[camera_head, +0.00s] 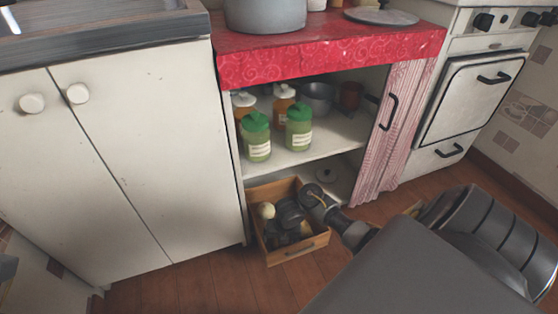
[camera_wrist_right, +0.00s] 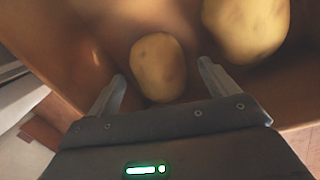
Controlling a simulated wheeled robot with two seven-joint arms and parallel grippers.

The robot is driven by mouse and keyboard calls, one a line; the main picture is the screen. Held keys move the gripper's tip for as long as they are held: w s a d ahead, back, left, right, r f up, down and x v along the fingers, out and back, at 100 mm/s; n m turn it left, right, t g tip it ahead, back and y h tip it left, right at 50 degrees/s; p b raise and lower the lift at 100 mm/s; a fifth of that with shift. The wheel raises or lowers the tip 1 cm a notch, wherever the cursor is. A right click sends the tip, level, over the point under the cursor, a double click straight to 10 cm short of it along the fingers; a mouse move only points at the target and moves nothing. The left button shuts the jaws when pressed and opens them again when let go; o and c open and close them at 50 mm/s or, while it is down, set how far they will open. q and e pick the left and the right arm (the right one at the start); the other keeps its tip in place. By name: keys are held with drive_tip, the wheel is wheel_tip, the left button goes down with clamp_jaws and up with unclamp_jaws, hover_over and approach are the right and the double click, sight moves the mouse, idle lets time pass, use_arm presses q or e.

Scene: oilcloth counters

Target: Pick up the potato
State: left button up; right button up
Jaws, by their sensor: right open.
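A yellow-brown potato (camera_wrist_right: 158,67) lies in a wooden drawer, between the two spread fingers of my right gripper (camera_wrist_right: 162,80) in the right wrist view. A second potato (camera_wrist_right: 247,28) lies beyond it at the upper right. In the head view, one pale potato (camera_head: 266,210) shows at the left side of the open wooden drawer (camera_head: 299,250). My right gripper (camera_head: 285,232) reaches down into that drawer; its fingers are open and hard to make out there. Whether a finger touches the potato is unclear.
The drawer's walls stand close around my right gripper. Above it, a shelf (camera_head: 315,145) holds green-lidded jars (camera_head: 257,140), orange bottles and a pot (camera_head: 318,97). A pink curtain (camera_head: 400,130) hangs to the right, by a white stove (camera_head: 470,100). Wooden floor (camera_head: 190,290) is clear in front.

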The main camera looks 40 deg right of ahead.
drive_tip(key=shift+f, duration=0.15)
drive_tip(key=shift+c, duration=0.5)
drive_tip(key=c, duration=1.1)
drive_tip(key=shift+o, duration=0.2)
